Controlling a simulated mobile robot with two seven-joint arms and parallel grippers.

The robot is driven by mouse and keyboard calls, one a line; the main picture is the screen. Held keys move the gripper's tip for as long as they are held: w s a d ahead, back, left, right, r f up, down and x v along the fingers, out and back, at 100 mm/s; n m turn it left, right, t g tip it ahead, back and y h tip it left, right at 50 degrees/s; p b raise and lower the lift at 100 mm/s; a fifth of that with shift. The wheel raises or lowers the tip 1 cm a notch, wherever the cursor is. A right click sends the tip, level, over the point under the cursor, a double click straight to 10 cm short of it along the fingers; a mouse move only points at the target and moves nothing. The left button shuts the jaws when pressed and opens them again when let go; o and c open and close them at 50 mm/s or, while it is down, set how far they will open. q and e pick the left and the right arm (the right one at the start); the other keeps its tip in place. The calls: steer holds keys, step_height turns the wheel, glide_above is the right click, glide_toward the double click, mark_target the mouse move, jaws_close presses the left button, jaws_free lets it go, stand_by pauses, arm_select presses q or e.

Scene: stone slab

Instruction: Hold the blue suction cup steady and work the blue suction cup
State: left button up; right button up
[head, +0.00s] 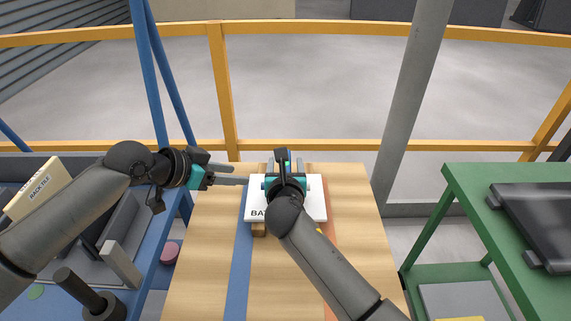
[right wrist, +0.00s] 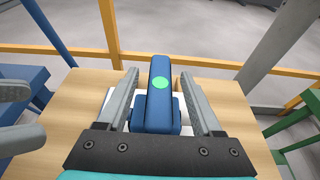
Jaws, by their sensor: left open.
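The blue suction cup (right wrist: 159,110) stands upright on the white slab (head: 258,213), with a green dot on its handle, in the right wrist view. My right gripper (right wrist: 158,76) has its two fingers on either side of the handle, with gaps visible on both sides. In the head view my right arm covers most of the cup. My left gripper (head: 240,176) is open and empty. Its fingers point right at the slab's left edge, and also show at the left of the right wrist view.
The slab rests on wooden supports (head: 258,230) on a wooden table (head: 200,260) with a blue stripe. A blue bench with a box (head: 38,190) is at left, a green table (head: 480,200) at right. A yellow railing (head: 330,146) runs behind.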

jaws_close()
stand_by(0.3)
stand_by(0.3)
stand_by(0.5)
stand_by(2.0)
arm_select(q)
steer(key=shift+w+a, duration=0.1)
steer(key=shift+w, duration=0.1)
steer(key=shift+c, duration=1.4)
steer(key=a+n, duration=0.1)
steer(key=w+a+n+g+y, duration=0.1)
steer(key=n, duration=0.1)
steer(key=w+a+n, duration=0.1)
steer(key=n, duration=0.1)
steer(key=shift+a, duration=0.35)
jaws_close()
steer(key=shift+s+a+f+n+g+y, duration=0.1)
steer(key=shift+s+a+n+g+y, duration=0.05)
steer(key=shift+a+n+g, duration=0.45)
steer(key=shift+s+a+f+n+g+y, duration=0.15)
steer(key=shift+a+n+g, duration=0.2)
steer(key=shift+n, duration=0.45)
